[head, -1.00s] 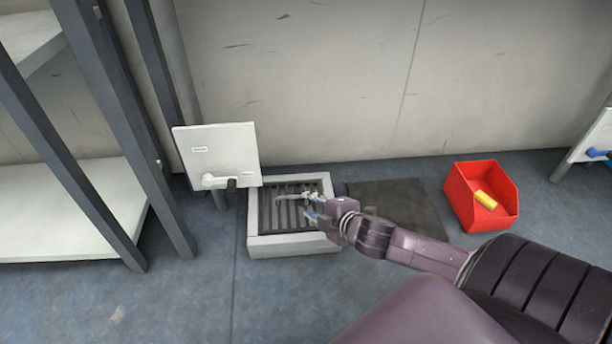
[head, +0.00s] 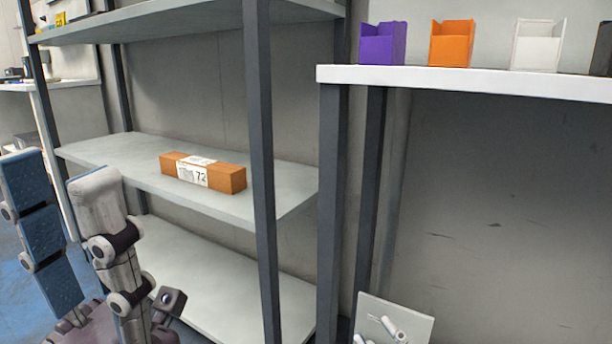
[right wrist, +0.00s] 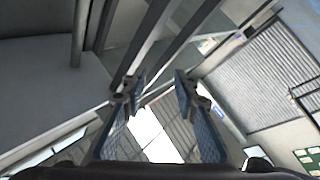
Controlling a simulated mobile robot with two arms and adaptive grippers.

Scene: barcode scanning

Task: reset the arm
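In the head view my left gripper (head: 60,188) stands close at the lower left, its fingers pointing up. They are apart, with a blue pad showing, and nothing sits between them. In the right wrist view my right gripper (right wrist: 158,92) is open and empty. Its two blue-padded fingers have a clear gap, with ceiling and bright panels behind. My right gripper does not show in the head view. An orange-brown box (head: 203,172) with a white label lies on the middle shelf, to the right of my left gripper and apart from it.
A grey shelving unit (head: 262,215) with dark posts stands at the centre left. A white-topped table (head: 465,82) at the right holds purple (head: 383,43), orange (head: 452,44) and white (head: 538,46) bins. A white panel (head: 415,322) with a fixture shows at the bottom.

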